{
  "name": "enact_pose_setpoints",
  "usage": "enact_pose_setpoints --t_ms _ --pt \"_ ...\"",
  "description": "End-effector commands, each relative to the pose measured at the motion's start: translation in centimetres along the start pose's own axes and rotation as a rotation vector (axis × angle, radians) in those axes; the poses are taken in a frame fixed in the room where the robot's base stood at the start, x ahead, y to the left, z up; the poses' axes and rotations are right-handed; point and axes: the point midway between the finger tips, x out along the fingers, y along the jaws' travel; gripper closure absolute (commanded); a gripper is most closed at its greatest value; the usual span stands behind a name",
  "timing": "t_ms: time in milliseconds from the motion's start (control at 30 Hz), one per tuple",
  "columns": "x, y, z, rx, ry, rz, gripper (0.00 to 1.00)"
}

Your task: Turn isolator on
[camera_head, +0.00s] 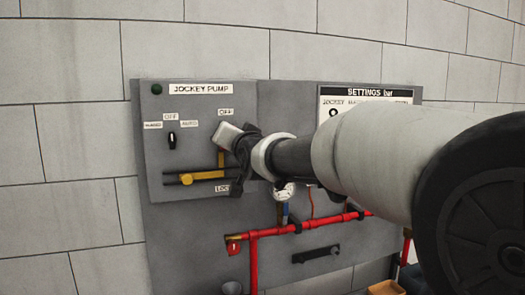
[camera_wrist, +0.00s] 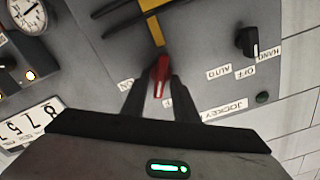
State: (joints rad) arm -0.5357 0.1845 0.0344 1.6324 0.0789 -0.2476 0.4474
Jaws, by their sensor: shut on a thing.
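The isolator shows in the wrist view as a red handle (camera_wrist: 160,72) on the grey panel. My gripper (camera_wrist: 159,92) has one dark finger on each side of the handle and is shut on it. The wrist view is upside down to the panel's labels. In the head view my gripper (camera_head: 238,165) is against the jockey pump panel (camera_head: 165,100), below an OFF label (camera_head: 226,112), and hides the handle. The handle's exact switch position is hard to tell.
A black selector knob (camera_head: 171,140) with HAND, OFF and AUTO labels is left of my gripper. A yellow bar (camera_head: 203,176) sticks out just below left. Red pipes (camera_head: 285,229) and a gauge (camera_head: 284,193) are lower down. A settings board (camera_head: 365,92) is at right, partly behind my arm.

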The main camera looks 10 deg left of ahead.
Motion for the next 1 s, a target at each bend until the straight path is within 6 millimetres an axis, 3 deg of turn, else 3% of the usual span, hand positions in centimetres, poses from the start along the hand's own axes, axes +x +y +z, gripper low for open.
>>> enact_pose_setpoints --t_ms 1000 --pt "0.01 0.57 0.38 0.904 -0.001 0.0 0.96"
